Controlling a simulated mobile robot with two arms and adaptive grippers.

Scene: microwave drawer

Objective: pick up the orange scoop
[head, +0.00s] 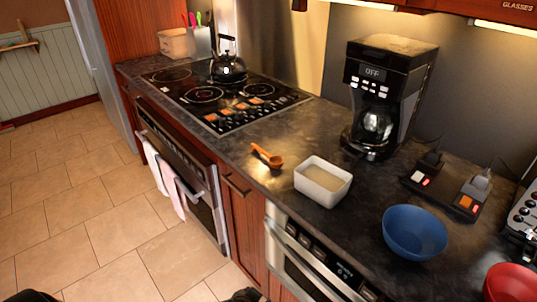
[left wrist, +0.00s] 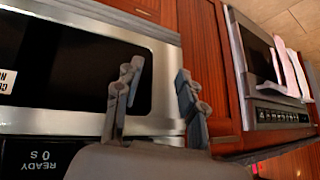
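The orange scoop (head: 275,162) lies on the dark countertop near its front edge in the head view, between the stove and a white container. Its handle points up and left, toward the stove, and its bowl is at the lower right. My left gripper (left wrist: 158,73) shows in the left wrist view with its two fingers apart and nothing between them. It is in front of the cabinet and appliance fronts, away from the scoop. The scoop is not visible in the left wrist view. My right gripper is not seen.
A white container (head: 316,191) with pale contents stands right beside the scoop. A blue bowl (head: 415,235), a coffee maker (head: 385,70) and a red bowl (head: 510,284) are farther right. The stove (head: 215,97) with a kettle (head: 228,70) is to the left.

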